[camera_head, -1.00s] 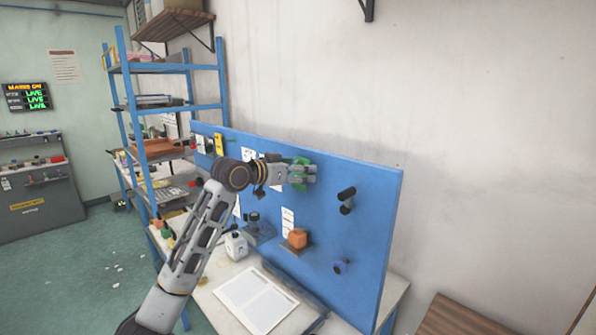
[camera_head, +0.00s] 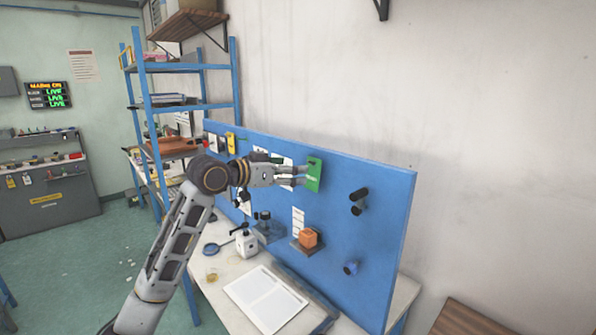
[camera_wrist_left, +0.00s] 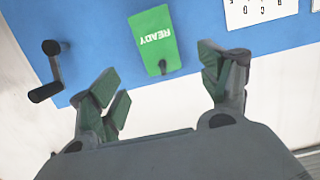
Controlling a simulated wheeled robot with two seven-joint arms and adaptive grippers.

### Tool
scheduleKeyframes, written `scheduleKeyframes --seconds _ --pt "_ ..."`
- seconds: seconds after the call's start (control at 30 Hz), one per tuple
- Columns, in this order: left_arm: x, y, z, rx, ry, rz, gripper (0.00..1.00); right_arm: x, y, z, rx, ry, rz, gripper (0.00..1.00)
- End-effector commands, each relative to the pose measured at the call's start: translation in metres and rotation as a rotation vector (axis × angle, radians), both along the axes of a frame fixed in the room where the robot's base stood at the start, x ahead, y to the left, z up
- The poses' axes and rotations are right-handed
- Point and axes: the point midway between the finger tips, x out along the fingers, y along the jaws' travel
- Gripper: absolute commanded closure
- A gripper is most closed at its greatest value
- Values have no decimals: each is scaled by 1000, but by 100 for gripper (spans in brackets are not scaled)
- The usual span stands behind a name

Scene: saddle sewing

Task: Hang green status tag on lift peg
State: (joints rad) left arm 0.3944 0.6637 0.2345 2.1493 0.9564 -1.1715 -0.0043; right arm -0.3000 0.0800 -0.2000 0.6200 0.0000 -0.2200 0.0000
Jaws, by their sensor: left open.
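The green status tag (camera_head: 314,175) hangs against the blue board (camera_head: 385,215), left of a black peg. In the left wrist view the tag (camera_wrist_left: 155,35) reads READY upside down, and a small dark peg (camera_wrist_left: 162,67) shows at its lower end in that picture, seemingly through the tag. My left gripper (camera_head: 298,176) is just left of the tag in the head view. In the left wrist view the left gripper (camera_wrist_left: 160,75) is open, its fingers spread apart and clear of the tag, with nothing between them. My right gripper is not in view.
A black peg (camera_head: 358,196) juts from the board to the right; it also shows in the left wrist view (camera_wrist_left: 47,75). An orange block (camera_head: 308,238) sits on a small shelf below. A blue rack (camera_head: 236,70) stands behind left.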

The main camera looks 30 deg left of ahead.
Motion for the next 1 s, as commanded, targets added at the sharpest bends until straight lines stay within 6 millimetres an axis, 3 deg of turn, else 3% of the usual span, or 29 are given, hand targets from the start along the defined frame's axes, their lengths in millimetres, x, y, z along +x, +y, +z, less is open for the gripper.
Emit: scheduleKeyframes --seconds 0.4,1.0 --pt "-32 11 7 0 0 -1 22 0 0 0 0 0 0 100" --pt "-34 11 8 0 0 -1 22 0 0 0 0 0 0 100"
